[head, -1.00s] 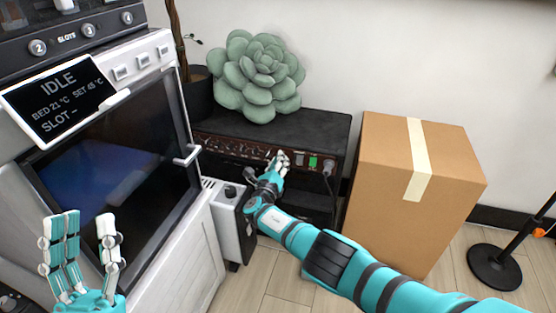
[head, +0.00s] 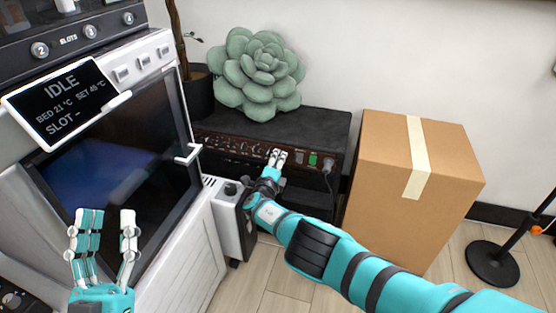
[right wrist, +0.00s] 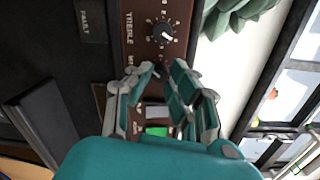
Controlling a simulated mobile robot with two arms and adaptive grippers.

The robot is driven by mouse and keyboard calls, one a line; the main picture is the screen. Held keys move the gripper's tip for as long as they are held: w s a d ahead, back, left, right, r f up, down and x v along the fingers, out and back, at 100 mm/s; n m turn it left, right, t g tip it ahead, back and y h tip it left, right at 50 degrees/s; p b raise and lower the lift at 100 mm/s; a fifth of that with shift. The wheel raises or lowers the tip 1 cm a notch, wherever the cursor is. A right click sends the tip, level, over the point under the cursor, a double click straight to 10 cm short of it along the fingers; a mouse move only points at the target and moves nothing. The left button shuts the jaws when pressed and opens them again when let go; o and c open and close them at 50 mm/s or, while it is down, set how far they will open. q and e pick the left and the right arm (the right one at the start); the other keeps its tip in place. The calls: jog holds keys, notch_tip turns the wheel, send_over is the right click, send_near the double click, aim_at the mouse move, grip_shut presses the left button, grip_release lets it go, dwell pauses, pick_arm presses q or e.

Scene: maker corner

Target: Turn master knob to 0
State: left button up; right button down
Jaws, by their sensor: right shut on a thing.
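The amplifier (head: 228,140) has a dark reddish front panel with a row of small knobs and stands low against the wall. My right gripper (head: 277,157) is at the right part of this panel. In the right wrist view its fingers (right wrist: 158,80) are shut around the master knob, just past the treble knob (right wrist: 162,32). My left gripper (head: 106,232) is open and empty, in front of the printer.
A lit green switch (head: 313,159) is close to the right of my right gripper. A green succulent (head: 258,75) stands on the amplifier's top. A cardboard box (head: 410,190) stands to the right, and a white printer (head: 185,240) to the left.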

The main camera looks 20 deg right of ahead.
jog(key=shift+n, duration=0.9)
jog(key=c, duration=1.2)
grip_release()
